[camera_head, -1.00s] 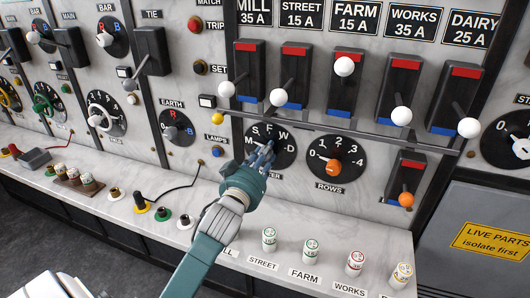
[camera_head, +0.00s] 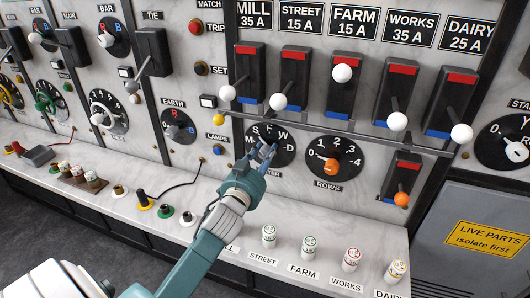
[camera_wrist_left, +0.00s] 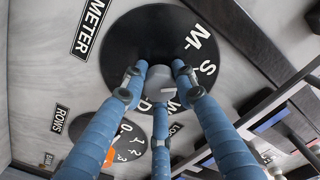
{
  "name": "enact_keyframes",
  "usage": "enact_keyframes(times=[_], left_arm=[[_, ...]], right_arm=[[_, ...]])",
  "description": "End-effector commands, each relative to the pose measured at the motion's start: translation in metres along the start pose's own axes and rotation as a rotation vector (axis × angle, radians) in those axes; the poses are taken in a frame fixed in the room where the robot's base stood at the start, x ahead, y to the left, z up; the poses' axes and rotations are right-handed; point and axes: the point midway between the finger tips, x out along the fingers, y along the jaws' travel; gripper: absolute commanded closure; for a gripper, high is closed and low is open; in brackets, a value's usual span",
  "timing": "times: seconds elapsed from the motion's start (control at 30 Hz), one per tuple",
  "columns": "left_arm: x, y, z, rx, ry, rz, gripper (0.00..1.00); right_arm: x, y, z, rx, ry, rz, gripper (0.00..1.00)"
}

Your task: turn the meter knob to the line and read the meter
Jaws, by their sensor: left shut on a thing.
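The meter dial (camera_head: 286,155) is a round black plate marked M, S, F, W and D, low on the marble panel. Its grey knob (camera_wrist_left: 157,83) shows in the left wrist view, at the middle of the black dial (camera_wrist_left: 130,40). My left gripper (camera_head: 263,151) has its blue fingers closed around this knob; in the left wrist view its fingers (camera_wrist_left: 158,88) touch the knob from several sides. The fingers hide the knob's pointer, so I cannot tell which letter it faces. No meter face can be read. My right gripper is not in view.
The rows dial (camera_head: 350,165) with an orange knob (camera_head: 331,167) sits close to the right. A long bar (camera_head: 350,135) and white-knobbed switches are just above. Labelled fuses, including one at FARM (camera_head: 309,246), stand on the ledge below. A yellow-signed cabinet (camera_head: 490,240) is at right.

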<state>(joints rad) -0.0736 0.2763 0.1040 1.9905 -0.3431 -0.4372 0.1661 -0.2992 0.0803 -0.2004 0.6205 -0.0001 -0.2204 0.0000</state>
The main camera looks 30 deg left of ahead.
Motion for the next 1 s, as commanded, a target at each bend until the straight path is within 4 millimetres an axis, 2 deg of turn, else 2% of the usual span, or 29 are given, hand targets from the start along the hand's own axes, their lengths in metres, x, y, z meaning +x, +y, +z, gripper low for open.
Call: enact_keyframes(times=[0.37, 0.4, 0.5, 0.83, 1.0], left_arm=[[0.000, 0.000, 0.001, 0.005, -0.001, 0.001, 0.98], [0.000, 0.000, 0.000, 0.005, -0.001, 0.001, 0.68], [0.000, 0.000, 0.000, 0.004, -0.001, 0.001, 0.53], [-0.003, 0.001, 0.000, 0.004, 0.000, 0.001, 0.53], [-0.026, 0.001, 0.002, 0.004, -0.003, 0.002, 0.53]], right_arm=[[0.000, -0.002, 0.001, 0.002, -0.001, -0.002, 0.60], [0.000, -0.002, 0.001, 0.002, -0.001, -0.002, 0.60], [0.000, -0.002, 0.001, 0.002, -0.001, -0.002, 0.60], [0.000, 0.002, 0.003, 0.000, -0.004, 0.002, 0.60], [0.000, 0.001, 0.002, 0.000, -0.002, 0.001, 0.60]])
